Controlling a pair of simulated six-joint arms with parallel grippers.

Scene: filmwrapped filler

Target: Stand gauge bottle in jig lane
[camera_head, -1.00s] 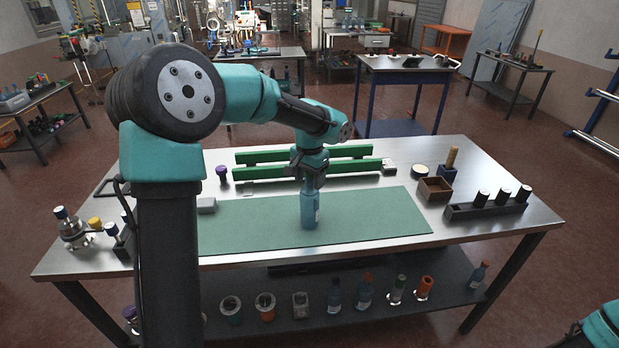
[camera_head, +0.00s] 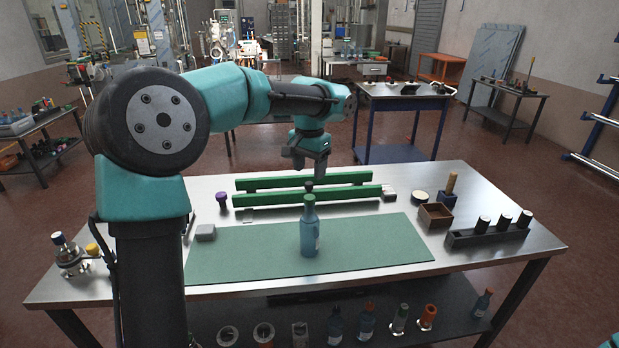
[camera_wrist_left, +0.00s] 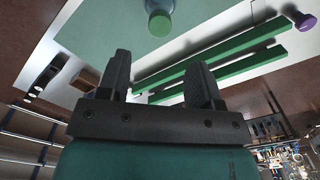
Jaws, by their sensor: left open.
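A blue bottle with a green cap (camera_head: 310,232) stands upright on the green mat (camera_head: 380,245), in front of the jig. In the left wrist view the green cap (camera_wrist_left: 160,24) shows at the top, beyond the fingers. The jig is two parallel green rails (camera_head: 270,199) with a lane between them at the back of the table. A small dark thing (camera_head: 308,187) shows just behind the cap; I cannot tell what it is. My left gripper (camera_head: 308,164) is open and empty, raised above and behind the bottle, apart from it. My right gripper is not in view.
A grey block (camera_head: 205,233) and a purple-topped piece (camera_head: 222,199) are left of the rails. A brown box (camera_head: 435,216) and a dark rack with several cylinders (camera_head: 490,236) stand at the right. The mat is otherwise clear.

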